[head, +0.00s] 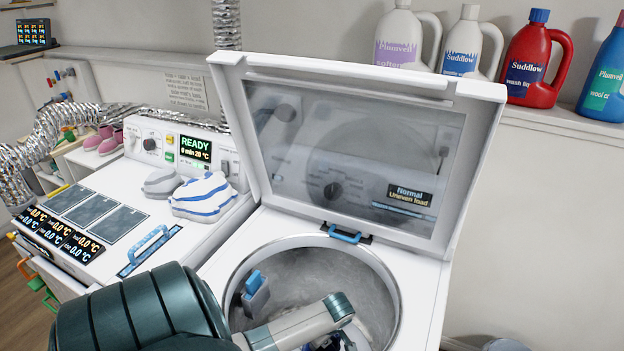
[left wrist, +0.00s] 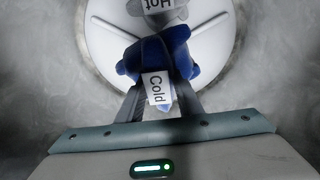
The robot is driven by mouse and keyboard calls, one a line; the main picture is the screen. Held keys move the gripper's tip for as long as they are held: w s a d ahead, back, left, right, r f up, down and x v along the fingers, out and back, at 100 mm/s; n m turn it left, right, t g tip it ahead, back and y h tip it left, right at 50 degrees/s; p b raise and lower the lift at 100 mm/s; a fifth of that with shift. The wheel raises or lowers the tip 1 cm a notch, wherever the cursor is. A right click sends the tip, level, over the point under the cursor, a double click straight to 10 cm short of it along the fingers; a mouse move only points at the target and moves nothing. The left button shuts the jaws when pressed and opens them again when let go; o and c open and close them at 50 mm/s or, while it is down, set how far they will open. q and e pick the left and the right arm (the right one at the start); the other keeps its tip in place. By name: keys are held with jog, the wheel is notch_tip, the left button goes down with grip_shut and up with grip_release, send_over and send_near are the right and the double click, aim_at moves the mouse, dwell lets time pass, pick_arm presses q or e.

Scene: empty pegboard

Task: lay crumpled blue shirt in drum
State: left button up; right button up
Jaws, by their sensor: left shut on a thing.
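The washer's drum (head: 385,280) is open under its raised lid (head: 350,150). My left arm reaches over the rim, and the left gripper (head: 335,343) is inside the drum, cut off by the lower edge in the head view. In the left wrist view, the gripper (left wrist: 158,85) is shut on the crumpled dark blue shirt (left wrist: 178,50), which carries a white "Cold" tag. The shirt is in front of a pale round disc (left wrist: 105,40) in the drum; whether it touches the disc is unclear. My right gripper is in neither view.
A grey item (left wrist: 160,10) tagged "Hot" shows beyond the shirt. A blue-and-grey part (head: 256,290) sits at the drum's left wall. A grey bundle (head: 163,182) and a blue-striped bundle (head: 203,196) lie on the neighbouring machine. Several bottles (head: 535,60) line the back ledge.

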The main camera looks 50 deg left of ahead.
pick_arm(q)
jog(key=shift+d+f+n, duration=0.3)
jog(key=shift+d+f, duration=0.15)
jog(key=shift+d, duration=0.35)
jog(key=s+a+f+p, duration=0.2)
jog(key=s+a+f, duration=0.3)
jog(key=a, duration=0.5)
jog(key=shift+x, duration=1.05)
jog(key=shift+f, duration=2.05)
jog(key=shift+f+b, duration=0.4)
jog(key=shift+f, duration=0.2)
